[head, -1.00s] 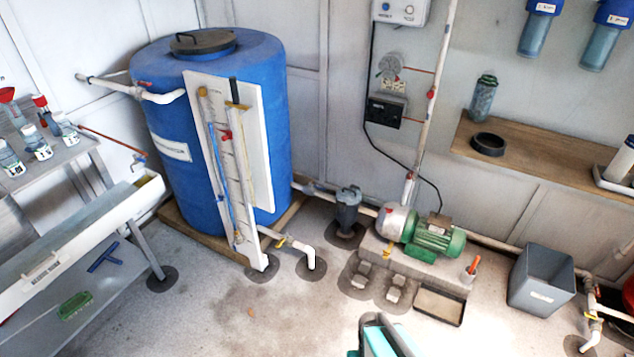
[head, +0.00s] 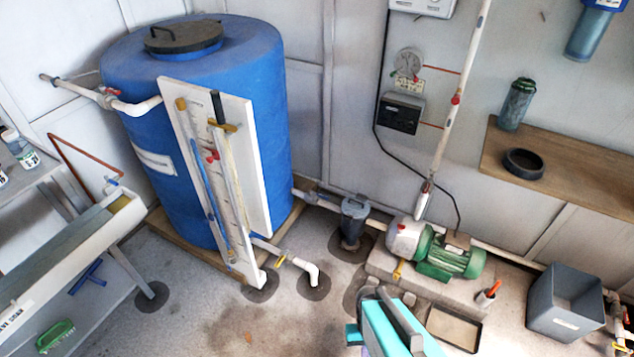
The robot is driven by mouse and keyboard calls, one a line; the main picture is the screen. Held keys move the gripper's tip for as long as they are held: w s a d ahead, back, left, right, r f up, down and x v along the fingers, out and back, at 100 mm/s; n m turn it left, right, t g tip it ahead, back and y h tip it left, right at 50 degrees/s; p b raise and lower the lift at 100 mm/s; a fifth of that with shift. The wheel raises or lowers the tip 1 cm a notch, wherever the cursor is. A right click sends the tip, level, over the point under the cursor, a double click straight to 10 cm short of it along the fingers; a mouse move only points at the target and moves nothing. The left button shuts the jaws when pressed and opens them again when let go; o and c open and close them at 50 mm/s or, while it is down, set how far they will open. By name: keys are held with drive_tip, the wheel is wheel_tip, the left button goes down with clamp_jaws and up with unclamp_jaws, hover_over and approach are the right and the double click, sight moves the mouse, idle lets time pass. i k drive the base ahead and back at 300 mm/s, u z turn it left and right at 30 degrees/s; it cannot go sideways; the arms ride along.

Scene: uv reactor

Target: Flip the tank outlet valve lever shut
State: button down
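The blue tank (head: 262,110) stands upright at the left-centre in the head view. A short white pipe low at the tank's front, ending in a downturned elbow (head: 308,272), carries a small yellow lever (head: 280,262). Teal and grey parts of my arm show at the bottom centre, apart from both fittings.
The strainer (head: 354,220) and green pump (head: 447,256) stand right of the tank. A gauge board (head: 252,160) leans at the tank's front. A grey bin (head: 565,302) is at the right and a bench (head: 55,250) at the left. Open floor lies before the tank.

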sight(318, 193)
drive_tip(key=i, duration=0.95)
drive_tip(key=z, duration=0.5)
drive_tip(key=k, duration=0.2)
drive_tip(key=u, duration=2.85)
drive_tip(key=i, duration=0.6)
drive_tip(key=u, duration=0.05)
